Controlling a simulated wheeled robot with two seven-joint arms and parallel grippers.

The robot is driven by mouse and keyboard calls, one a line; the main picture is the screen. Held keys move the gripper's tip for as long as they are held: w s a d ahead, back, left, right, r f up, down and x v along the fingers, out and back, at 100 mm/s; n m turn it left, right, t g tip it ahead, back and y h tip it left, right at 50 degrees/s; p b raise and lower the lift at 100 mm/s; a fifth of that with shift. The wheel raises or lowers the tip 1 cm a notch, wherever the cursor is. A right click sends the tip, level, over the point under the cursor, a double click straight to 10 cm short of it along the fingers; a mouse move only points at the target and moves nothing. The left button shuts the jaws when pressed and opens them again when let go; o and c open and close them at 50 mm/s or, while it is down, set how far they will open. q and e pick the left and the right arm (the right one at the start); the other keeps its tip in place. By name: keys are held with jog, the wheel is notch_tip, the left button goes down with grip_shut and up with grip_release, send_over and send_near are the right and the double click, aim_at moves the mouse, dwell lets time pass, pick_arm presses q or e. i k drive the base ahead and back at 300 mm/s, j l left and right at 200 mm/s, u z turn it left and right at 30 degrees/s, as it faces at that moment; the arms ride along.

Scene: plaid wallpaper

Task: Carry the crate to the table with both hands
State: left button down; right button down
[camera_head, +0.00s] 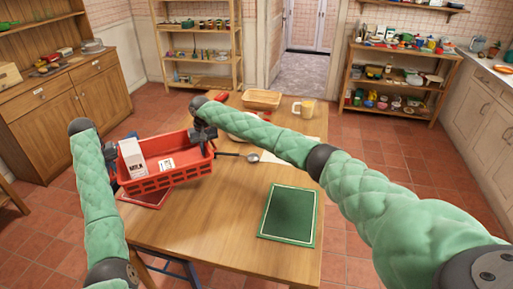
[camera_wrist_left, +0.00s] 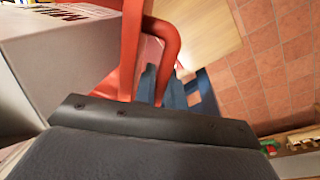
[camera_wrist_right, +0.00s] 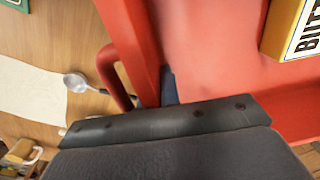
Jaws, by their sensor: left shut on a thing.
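The red crate (camera_head: 165,183) is over the left part of the wooden table (camera_head: 225,215), above a red mat (camera_head: 150,199); I cannot tell whether it touches the table. It holds a milk carton (camera_head: 133,158) and a butter box (camera_wrist_right: 293,28). My left gripper (camera_head: 112,157) is shut on the crate's left end, by the red handle (camera_wrist_left: 168,45). My right gripper (camera_head: 204,135) is at the crate's right end, by the other handle (camera_wrist_right: 113,75).
A green mat (camera_head: 288,213) lies at the table's front right. A spoon (camera_head: 253,157) lies close to the crate's right side. The front middle of the table is clear. Blue chair parts (camera_wrist_left: 190,92) show below the left end.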

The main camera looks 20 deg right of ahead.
aim_at(207, 222)
jog(key=z, duration=0.95)
jog(key=k+j+z, duration=0.1)
jog(key=j, duration=0.2)
jog(key=k+j+z, duration=0.25)
jog(key=j, duration=0.3)
jog(key=k+j, duration=0.15)
jog(key=j, duration=0.2)
jog(key=k+j, duration=0.15)
jog(key=j, duration=0.2)
jog(key=k+j, duration=0.15)
jog(key=j, duration=0.15)
jog(key=k+j, duration=0.15)
jog(key=j, duration=0.2)
